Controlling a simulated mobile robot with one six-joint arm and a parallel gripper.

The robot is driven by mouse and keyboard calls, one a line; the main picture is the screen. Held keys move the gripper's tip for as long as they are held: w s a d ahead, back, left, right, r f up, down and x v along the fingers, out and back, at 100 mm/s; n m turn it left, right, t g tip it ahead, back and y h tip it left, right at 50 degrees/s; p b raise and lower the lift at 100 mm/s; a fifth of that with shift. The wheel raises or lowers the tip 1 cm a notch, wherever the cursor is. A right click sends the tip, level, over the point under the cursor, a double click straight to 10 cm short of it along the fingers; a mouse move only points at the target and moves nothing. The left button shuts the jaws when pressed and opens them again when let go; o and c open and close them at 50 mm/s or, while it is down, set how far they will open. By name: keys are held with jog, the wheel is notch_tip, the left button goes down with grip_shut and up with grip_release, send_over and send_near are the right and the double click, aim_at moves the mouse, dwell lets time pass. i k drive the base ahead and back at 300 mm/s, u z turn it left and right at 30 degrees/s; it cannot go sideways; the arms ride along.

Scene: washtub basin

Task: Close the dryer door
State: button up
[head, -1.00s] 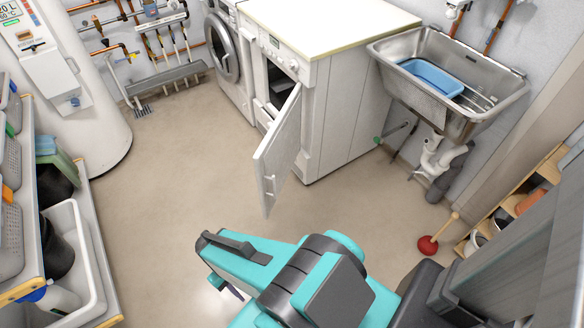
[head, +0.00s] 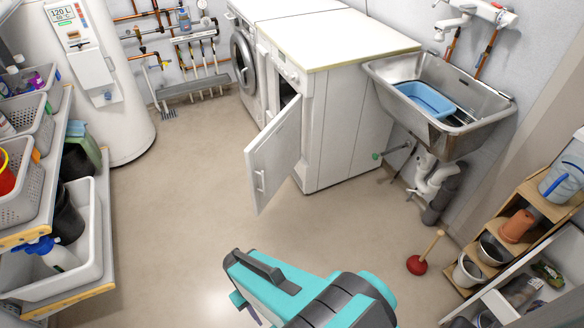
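The dryer (head: 345,107) is a white cabinet under a pale worktop, right of the washing machine. Its white dryer door (head: 272,158) stands ajar, swung out toward me, with a vertical handle (head: 260,182) on the face turned to the left. A dark opening shows behind the door's upper edge. My teal and grey arm comes up from the bottom of the head view. Part of my gripper (head: 245,307) shows under the arm's left end, low in front of the door and apart from it. Its fingers are mostly hidden, so I cannot tell whether it is open.
A steel sink (head: 440,100) holding a blue basin (head: 425,99) is right of the dryer. A red plunger (head: 418,264) stands on the floor before a right-hand shelf (head: 530,215). Shelves with baskets (head: 25,130) line the left. The floor (head: 190,190) between is clear.

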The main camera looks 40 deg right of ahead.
aim_at(273, 155)
jog(key=u, duration=1.1)
jog(key=k, duration=0.1)
jog(key=z, duration=2.1)
jog(key=i, duration=1)
jog(key=z, duration=0.1)
jog(key=k, duration=0.55)
jog(key=u, duration=0.1)
